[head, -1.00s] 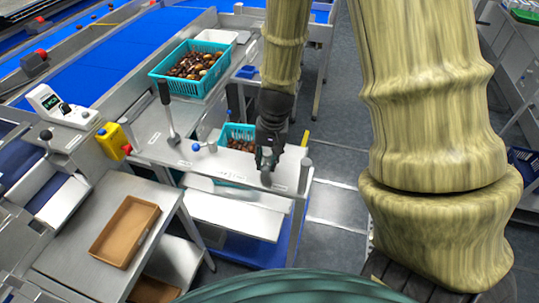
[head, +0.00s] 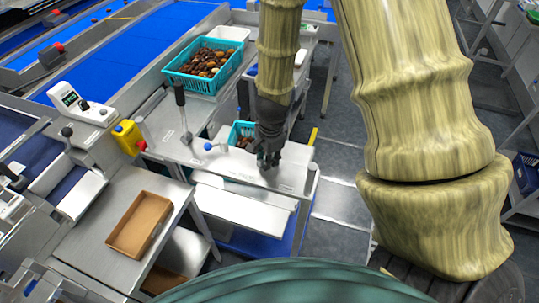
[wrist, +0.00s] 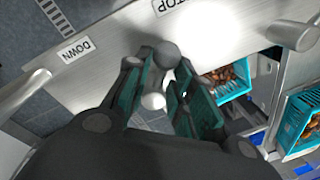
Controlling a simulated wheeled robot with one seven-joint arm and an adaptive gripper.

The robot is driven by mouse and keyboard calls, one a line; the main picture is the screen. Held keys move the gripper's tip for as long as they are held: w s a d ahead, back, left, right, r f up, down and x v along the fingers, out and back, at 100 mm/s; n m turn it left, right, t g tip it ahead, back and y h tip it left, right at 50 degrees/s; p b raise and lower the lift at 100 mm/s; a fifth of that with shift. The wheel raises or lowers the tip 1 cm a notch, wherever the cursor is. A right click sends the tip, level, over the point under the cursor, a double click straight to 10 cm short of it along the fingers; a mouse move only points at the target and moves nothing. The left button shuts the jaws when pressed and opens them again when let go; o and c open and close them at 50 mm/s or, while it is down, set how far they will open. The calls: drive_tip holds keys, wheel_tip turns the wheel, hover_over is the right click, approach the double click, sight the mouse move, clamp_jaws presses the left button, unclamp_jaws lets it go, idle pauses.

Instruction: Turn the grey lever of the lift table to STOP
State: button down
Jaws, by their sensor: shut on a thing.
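The grey lever (wrist: 166,55) has a round grey knob, seen between my gripper's fingers in the wrist view. My gripper (wrist: 160,88) is shut on the lever; in the head view my gripper (head: 267,160) is at the front right of the lift table's steel top (head: 232,162) and mostly hides the lever. A DOWN label (wrist: 76,50) lies left of the knob in the wrist view. A STOP label (wrist: 176,5), partly cut off, lies just beyond the knob. Exactly where the lever points is hard to tell.
A black-handled lever (head: 180,97) and a blue-knobbed handle (head: 208,147) stand to the left. A turquoise crate of dates (head: 178,82) is behind. A smaller turquoise crate (wrist: 236,82) is close beside my fingers. A brown tray (head: 112,243) lies front left.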

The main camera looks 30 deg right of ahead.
drive_tip(key=shift+w+m+p, duration=0.35)
drive_tip(key=shift+m+p, duration=0.15)
drive_tip(key=shift+m, duration=0.5)
drive_tip(key=c, duration=1.2)
unclamp_jaws()
wheel_tip(320, 180, up, 12)
drive_tip(key=s, duration=0.1)
drive_tip(key=shift+s, duration=0.15)
drive_tip(key=shift+a, duration=0.1)
